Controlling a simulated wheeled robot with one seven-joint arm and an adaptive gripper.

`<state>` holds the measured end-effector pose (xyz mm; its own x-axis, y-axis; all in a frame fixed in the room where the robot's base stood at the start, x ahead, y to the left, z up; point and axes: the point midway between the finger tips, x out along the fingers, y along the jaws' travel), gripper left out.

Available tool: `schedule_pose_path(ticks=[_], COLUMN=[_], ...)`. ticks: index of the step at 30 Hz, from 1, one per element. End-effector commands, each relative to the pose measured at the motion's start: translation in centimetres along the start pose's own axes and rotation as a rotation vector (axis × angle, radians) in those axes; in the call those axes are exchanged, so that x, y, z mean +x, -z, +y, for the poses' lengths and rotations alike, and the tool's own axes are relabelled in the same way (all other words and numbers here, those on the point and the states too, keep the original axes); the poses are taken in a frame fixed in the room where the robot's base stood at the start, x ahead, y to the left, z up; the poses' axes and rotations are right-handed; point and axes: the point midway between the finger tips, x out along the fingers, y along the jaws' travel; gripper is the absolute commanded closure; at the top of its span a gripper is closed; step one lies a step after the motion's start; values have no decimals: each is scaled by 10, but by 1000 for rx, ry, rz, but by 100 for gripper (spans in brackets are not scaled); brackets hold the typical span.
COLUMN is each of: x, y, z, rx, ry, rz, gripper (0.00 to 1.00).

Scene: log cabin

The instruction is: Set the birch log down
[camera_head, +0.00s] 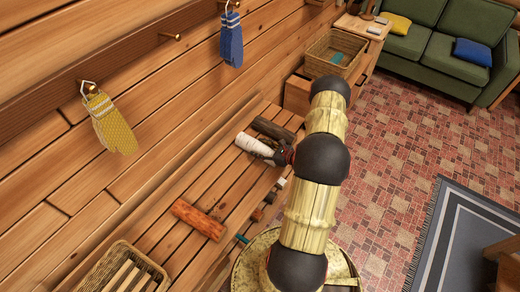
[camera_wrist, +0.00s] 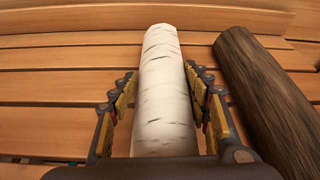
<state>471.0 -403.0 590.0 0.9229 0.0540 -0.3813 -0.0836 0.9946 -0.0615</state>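The birch log (camera_wrist: 163,90) is white with dark flecks. In the wrist view it lies lengthwise between the two fingers of my gripper (camera_wrist: 162,80). The fingertips close in against its sides, with small gaps beside the finger bases. Its near end is hidden by my gripper's palm. In the head view the birch log (camera_head: 254,145) is at or just above the slatted bench (camera_head: 150,237), left of my gripper (camera_head: 278,154); I cannot tell whether it bears on the slats. A dark brown log (camera_wrist: 265,95) lies close on its right in the wrist view; it also shows in the head view (camera_head: 272,129).
A reddish-orange log (camera_head: 199,219) lies on the bench, with bare slats around it. A basket (camera_head: 122,271) stands at the near left and another basket (camera_head: 335,54) at the far end. Yellow gloves (camera_head: 110,122) and blue gloves (camera_head: 231,40) hang on the wall.

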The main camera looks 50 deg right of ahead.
Motion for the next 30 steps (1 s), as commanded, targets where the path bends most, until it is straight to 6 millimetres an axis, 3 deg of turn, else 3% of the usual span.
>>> schedule_pose_path(ticks=[9,21,30], x=[0,-3,-58], y=[0,-4,-5], z=[0,0,-2], rx=[0,0,3], ry=[0,0,5], rz=[1,1,1], gripper=[34,34,34])
